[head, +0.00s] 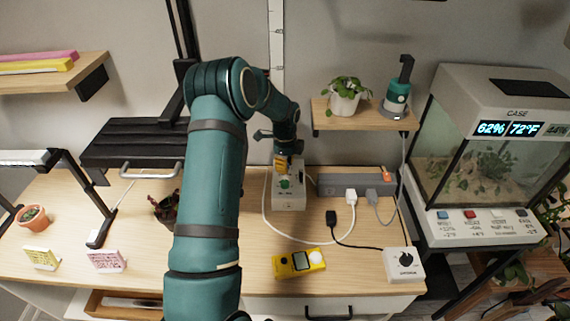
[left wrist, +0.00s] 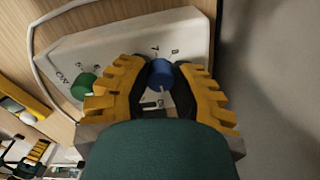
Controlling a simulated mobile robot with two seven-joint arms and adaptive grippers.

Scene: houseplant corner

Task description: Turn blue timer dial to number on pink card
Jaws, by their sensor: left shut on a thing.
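The white timer box (head: 289,201) stands on the wooden table below the wall shelf. The blue dial (left wrist: 161,73) sits on its face in the left wrist view, and the gripper hides it in the head view. My left gripper (head: 283,164) is shut on the blue dial, one yellow-padded finger on each side. A green dial (left wrist: 84,87) is beside it on the same face; it also shows in the head view (head: 284,184). Small printed digits lie near the dials. The pink card (head: 107,260) stands at the table's front left; its writing is too small to read. My right gripper is not visible.
A yellow card (head: 42,257) stands left of the pink card. A grey power strip (head: 343,185) with plugs and cables lies right of the timer. A yellow meter (head: 299,262) and a white control box (head: 404,264) are in front. A glass terrarium (head: 490,150) stands at right.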

